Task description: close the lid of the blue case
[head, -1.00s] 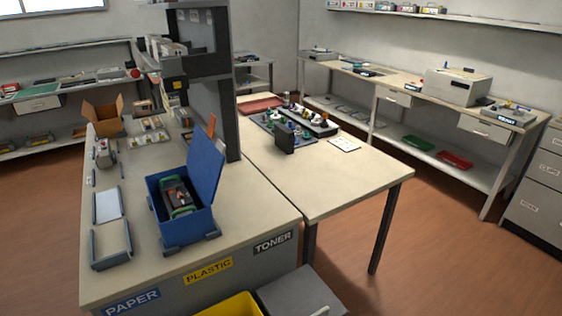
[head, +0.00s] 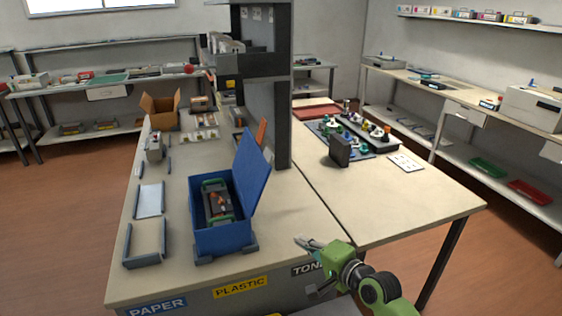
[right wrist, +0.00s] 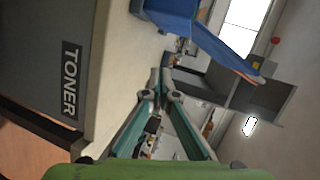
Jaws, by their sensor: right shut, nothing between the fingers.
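The blue case (head: 222,240) stands on the left part of the table, with a dark toner cartridge with green ends (head: 217,200) inside. Its blue lid (head: 252,178) stands up, tilted outward, hinged on the case's right side. In the right wrist view the blue lid (right wrist: 215,42) shows at the top. My right gripper (head: 299,240) is to the right of the case, near the table's front edge, apart from the lid. It is shut and empty; its fingers also show in the right wrist view (right wrist: 166,62). My left gripper is not in view.
A dark post with shelves (head: 282,120) rises behind the lid. A black upright block (head: 339,150) and a tray of small colored parts (head: 345,135) stand to the right. The front right tabletop (head: 400,205) is clear.

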